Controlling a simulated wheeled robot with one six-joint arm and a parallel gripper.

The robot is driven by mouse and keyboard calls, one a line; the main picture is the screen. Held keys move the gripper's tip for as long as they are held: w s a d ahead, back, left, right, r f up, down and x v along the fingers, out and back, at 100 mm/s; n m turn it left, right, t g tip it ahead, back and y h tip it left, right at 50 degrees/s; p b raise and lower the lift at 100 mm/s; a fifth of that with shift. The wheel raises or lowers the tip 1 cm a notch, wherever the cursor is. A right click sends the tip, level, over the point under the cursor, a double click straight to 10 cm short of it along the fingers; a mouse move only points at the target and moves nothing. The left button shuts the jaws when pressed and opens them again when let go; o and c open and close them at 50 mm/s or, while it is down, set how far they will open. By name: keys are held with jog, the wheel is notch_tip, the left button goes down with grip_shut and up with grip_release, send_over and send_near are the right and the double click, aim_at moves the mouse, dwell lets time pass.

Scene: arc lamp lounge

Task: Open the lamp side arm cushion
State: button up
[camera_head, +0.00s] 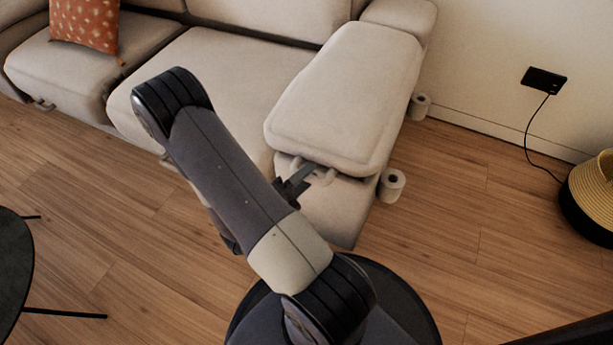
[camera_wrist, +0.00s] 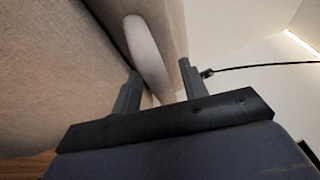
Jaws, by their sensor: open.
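The pale beige arm cushion (camera_head: 345,98) lies on the sofa's right arm and appears closed. A small pale loop handle (camera_head: 325,176) sticks out from its front edge, low down. My gripper (camera_head: 299,181) is at that front edge, partly hidden behind my arm. In the wrist view my gripper (camera_wrist: 159,70) is open, with one dark finger on each side of the rounded pale handle (camera_wrist: 148,55). The handle lies between the fingers, nearer the left one. I cannot tell whether either finger touches it.
The beige sofa seat (camera_head: 215,75) lies left of the arm, with an orange patterned pillow (camera_head: 85,25). A yellow and black basket (camera_head: 592,195) stands far right. A dark round table (camera_head: 12,265) is at left. Wood floor between is clear.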

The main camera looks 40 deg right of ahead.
jog(key=shift+c, duration=0.4)
grip_shut()
